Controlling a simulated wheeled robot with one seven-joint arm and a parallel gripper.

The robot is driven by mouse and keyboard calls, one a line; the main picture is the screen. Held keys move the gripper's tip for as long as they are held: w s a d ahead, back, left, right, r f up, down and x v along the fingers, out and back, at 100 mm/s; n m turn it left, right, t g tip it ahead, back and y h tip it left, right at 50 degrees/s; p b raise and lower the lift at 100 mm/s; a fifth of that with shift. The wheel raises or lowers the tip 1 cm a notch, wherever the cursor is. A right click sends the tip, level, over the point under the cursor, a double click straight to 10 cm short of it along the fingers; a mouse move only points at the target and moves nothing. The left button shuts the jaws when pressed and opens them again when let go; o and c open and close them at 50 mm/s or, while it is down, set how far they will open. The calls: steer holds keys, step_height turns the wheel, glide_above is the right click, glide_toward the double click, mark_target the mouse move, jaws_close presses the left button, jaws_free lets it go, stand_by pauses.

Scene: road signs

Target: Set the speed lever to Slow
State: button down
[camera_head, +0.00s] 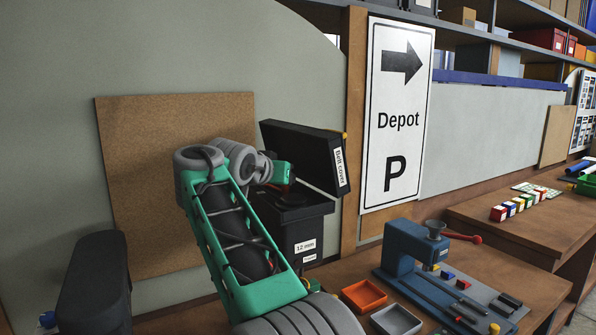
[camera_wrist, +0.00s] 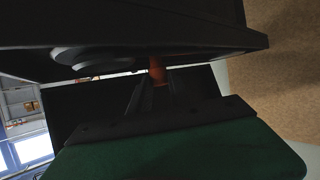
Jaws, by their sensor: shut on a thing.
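A black machine (camera_head: 295,225) stands against the back wall, with its lid (camera_head: 300,155), labelled "Belt cover", raised. A dark round pulley shows in its top opening, partly covered by my arm. My gripper (camera_wrist: 156,84) is at the machine, its fingers shut on an orange-red part (camera_wrist: 157,69), which looks like the speed lever. Most of that part is hidden by the fingers and the dark casing. In the head view my arm blocks most of the grip. I cannot read a Slow mark or tell the lever's setting.
A "12 mm" label (camera_head: 305,246) is on the machine's front. An orange tray (camera_head: 364,296), a grey tray (camera_head: 396,320) and a blue press (camera_head: 411,250) with a red handle stand to the right on the bench. A cork board (camera_head: 140,190) is behind my arm.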

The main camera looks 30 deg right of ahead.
steer(key=shift+w+a+r+m+h+p, duration=0.15)
steer(key=shift+a+r+p, duration=0.1)
steer(key=shift+a+p, duration=0.25)
steer(key=shift+s+a+r+m+h+p, duration=0.1)
steer(key=shift+a+r+m+h+p, duration=0.1)
steer(key=shift+a+p, duration=0.25)
steer(key=shift+w+a+f+m+g+h+p, duration=0.15)
steer(key=shift+w+m+g+h+p, duration=0.1)
steer(key=shift+m+g+p, duration=0.3)
steer(key=shift+s+f+g, duration=0.1)
steer(key=shift+g, duration=0.35)
steer(key=shift+m, duration=0.3)
steer(key=c, duration=1.2)
jaws_free()
steer(key=shift+f, duration=0.15)
steer(key=shift+f, duration=0.1)
